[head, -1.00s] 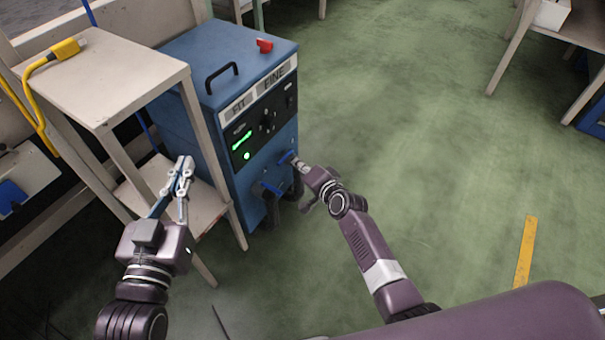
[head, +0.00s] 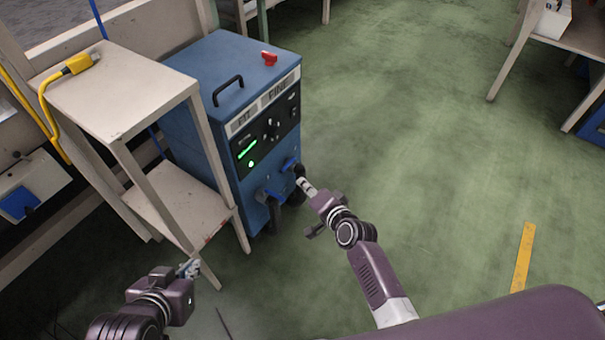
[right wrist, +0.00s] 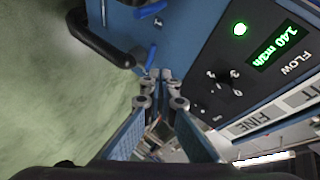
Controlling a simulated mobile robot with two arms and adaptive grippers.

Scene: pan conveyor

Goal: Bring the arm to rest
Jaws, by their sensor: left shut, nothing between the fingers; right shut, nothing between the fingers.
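My left gripper (head: 188,269) is low at the left in the head view, beside the front leg of the beige stand. It is small and partly hidden by its own wrist, and it holds nothing. My right gripper (head: 303,183) is in front of the blue machine (head: 208,70), close to its lower front. In the right wrist view my right gripper (right wrist: 163,75) has its fingertips together, empty, near a blue lever (right wrist: 151,56) and a black hose (right wrist: 100,45). I cannot tell whether the fingertips touch the lever.
The beige stand (head: 125,85) with a lower shelf is left of the machine; a yellow plug (head: 80,64) lies on top. A red knob (head: 269,58) is on the machine. The green floor (head: 430,150) is clear, with a yellow strip (head: 523,257) at right.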

